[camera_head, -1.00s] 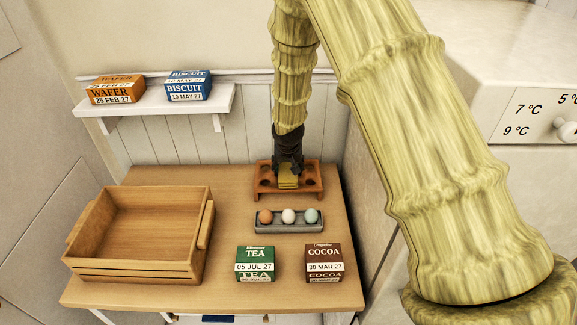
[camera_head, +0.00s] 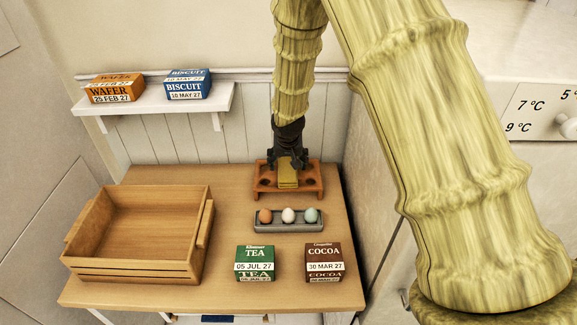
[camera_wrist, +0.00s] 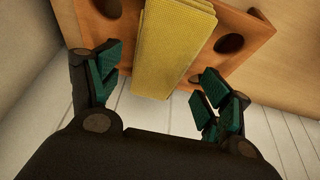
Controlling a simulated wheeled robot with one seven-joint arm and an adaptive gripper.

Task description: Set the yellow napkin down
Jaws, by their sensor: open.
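The yellow napkin (camera_head: 288,174) is folded and lies on the wooden rack with round holes (camera_head: 262,194) at the back right of the table. It also shows in the wrist view (camera_wrist: 172,45), resting across the rack (camera_wrist: 262,42) between the holes, with one end near my gripper. My gripper (camera_head: 289,160) is at the napkin's back end. In the wrist view my gripper (camera_wrist: 157,88) has its fingers spread wide, one on each side of the napkin, with clear gaps and nothing held.
A grey tray (camera_head: 288,227) with three eggs stands in front of the rack. A tea box (camera_head: 255,263) and a cocoa box (camera_head: 324,262) are at the front. A wooden crate (camera_head: 130,272) fills the left. Wafer (camera_head: 117,88) and biscuit (camera_head: 187,84) boxes sit on the wall shelf.

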